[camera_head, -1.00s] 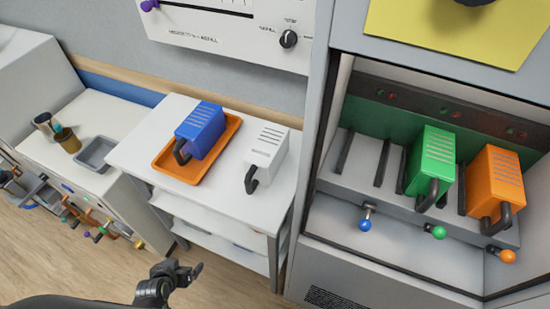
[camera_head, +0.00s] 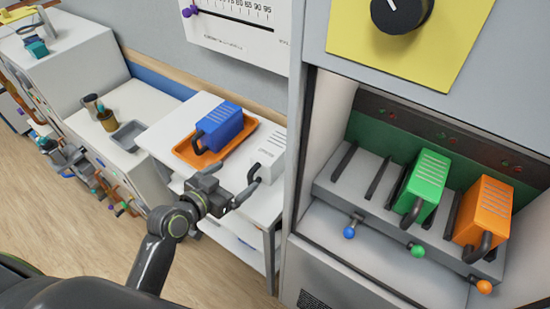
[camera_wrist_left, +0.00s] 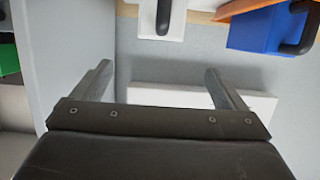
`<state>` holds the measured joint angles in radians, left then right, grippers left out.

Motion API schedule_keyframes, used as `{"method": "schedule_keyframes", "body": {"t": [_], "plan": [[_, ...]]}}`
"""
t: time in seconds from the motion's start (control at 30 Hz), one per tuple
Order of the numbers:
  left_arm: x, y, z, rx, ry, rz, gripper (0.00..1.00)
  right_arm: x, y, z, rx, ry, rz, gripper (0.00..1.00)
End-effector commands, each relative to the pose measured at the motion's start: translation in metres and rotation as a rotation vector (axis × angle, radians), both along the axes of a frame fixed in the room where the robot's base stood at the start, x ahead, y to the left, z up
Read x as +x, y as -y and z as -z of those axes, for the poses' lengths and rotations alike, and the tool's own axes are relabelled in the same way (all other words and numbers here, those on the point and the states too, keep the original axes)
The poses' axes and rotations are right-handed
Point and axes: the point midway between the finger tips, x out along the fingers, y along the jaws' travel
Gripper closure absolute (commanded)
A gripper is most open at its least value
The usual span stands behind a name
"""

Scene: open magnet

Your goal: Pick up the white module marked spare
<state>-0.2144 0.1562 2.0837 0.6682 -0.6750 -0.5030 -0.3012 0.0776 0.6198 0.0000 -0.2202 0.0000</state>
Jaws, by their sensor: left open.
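The white module (camera_head: 268,158) stands on the white cart top, right of the orange tray, with its dark hooked handle toward me. A marking on it is too small to read. In the left wrist view the white module (camera_wrist_left: 178,22) is at the top centre, partly cut off, with its dark handle in front. My left gripper (camera_head: 238,180) is at the cart's front edge, just left of and in front of the white module. In the wrist view its fingers (camera_wrist_left: 160,80) are spread apart with nothing between them, short of the module. My right gripper is not in view.
A blue module (camera_head: 222,126) stands in the orange tray (camera_head: 185,153) on the cart. A cabinet to the right holds a green module (camera_head: 424,185) and an orange module (camera_head: 485,212) in slots; its side wall is close right of the white module. A grey bin (camera_head: 128,135) is left.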

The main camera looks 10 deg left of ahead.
Motion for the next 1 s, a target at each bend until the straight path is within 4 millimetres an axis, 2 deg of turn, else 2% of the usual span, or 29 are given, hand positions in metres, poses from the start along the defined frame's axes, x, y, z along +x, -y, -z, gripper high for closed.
{"method": "schedule_keyframes", "body": {"t": [0.03, 0.3, 0.4, 0.67, 0.9, 1.0], "plan": [[0.011, 0.004, 0.005, -0.002, 0.002, 0.001, 0.06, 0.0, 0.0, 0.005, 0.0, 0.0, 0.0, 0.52], [0.06, 0.022, 0.022, -0.002, 0.001, 0.001, 0.06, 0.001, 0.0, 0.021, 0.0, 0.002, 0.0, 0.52], [0.072, 0.026, 0.026, -0.001, 0.0, 0.0, 0.06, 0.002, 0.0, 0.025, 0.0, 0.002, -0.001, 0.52], [0.088, 0.032, 0.029, 0.0, -0.001, 0.0, 0.06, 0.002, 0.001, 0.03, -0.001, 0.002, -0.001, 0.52], [0.12, 0.043, 0.037, -0.001, -0.002, -0.001, 0.06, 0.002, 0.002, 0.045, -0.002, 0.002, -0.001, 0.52], [0.127, 0.045, 0.038, 0.001, -0.001, -0.001, 0.06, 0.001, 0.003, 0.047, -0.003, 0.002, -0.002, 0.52]]}}
